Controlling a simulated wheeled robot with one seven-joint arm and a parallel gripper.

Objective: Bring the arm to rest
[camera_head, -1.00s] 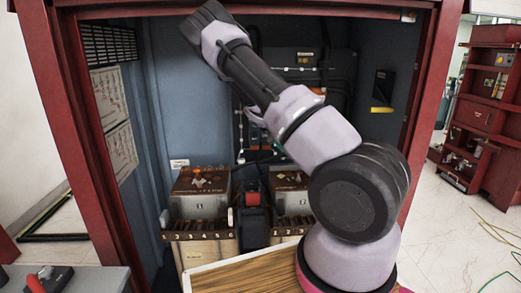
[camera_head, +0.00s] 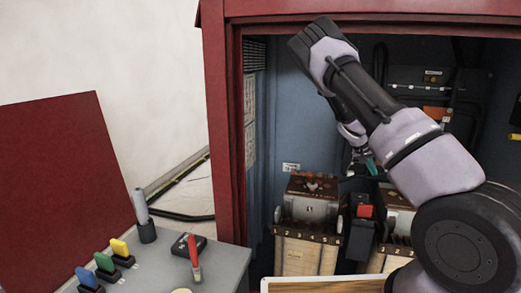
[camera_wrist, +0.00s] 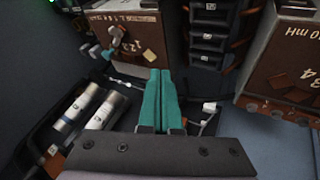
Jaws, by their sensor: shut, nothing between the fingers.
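My gripper (camera_wrist: 161,84) shows in the wrist view as two teal fingers lying together, shut with nothing between them. In the head view its teal fingertips (camera_head: 372,167) show small, below my bent arm and inside the red cabinet (camera_head: 222,140). My arm rises from the lower right, reaches up and left, and hides the cabinet's right part.
In the head view, a box (camera_head: 313,205) stands behind a numbered terminal strip, beside a black unit (camera_head: 363,235) with a red top. A grey table (camera_head: 220,268) at lower left bears coloured-handled tools. A red panel (camera_head: 60,175) stands at far left. White cylinders (camera_wrist: 92,108) lie left in the wrist view.

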